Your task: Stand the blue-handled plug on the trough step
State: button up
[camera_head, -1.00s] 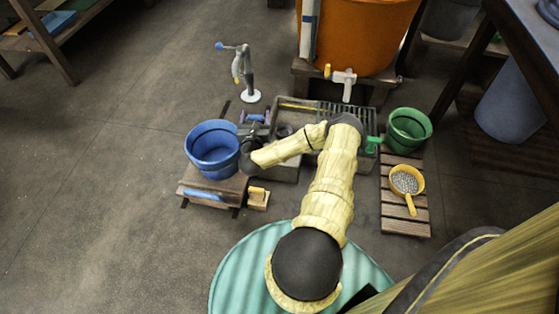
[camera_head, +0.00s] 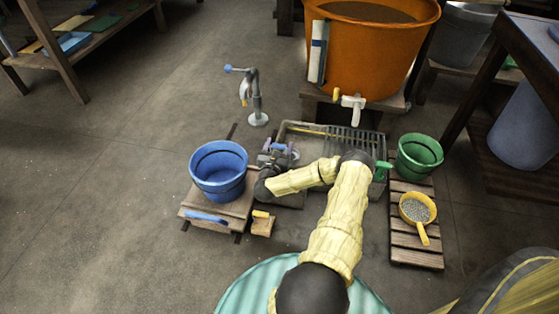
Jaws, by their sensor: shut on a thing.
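My gripper (camera_head: 277,157) is at the left end of the grey trough (camera_head: 345,131), just right of the blue bucket. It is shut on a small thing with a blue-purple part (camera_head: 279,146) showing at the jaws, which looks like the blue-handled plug. The dark wrist and jaws hide most of it, so its tilt and any contact with the trough cannot be told. The trough step is not clearly visible; my yellow-sleeved arm crosses the trough's near side.
A blue bucket (camera_head: 218,171) stands on a low wooden platform (camera_head: 190,209). A green bucket (camera_head: 419,155) and yellow scoop (camera_head: 417,210) stand on slats at right. An orange tub (camera_head: 370,55) with a tap (camera_head: 353,103) is behind. A grey stand (camera_head: 257,105) rises at back left.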

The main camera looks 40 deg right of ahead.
jog(key=shift+f+b, duration=1.4)
jog(key=shift+f, duration=1)
jog(key=shift+f, duration=0.15)
jog(key=o, duration=1.3)
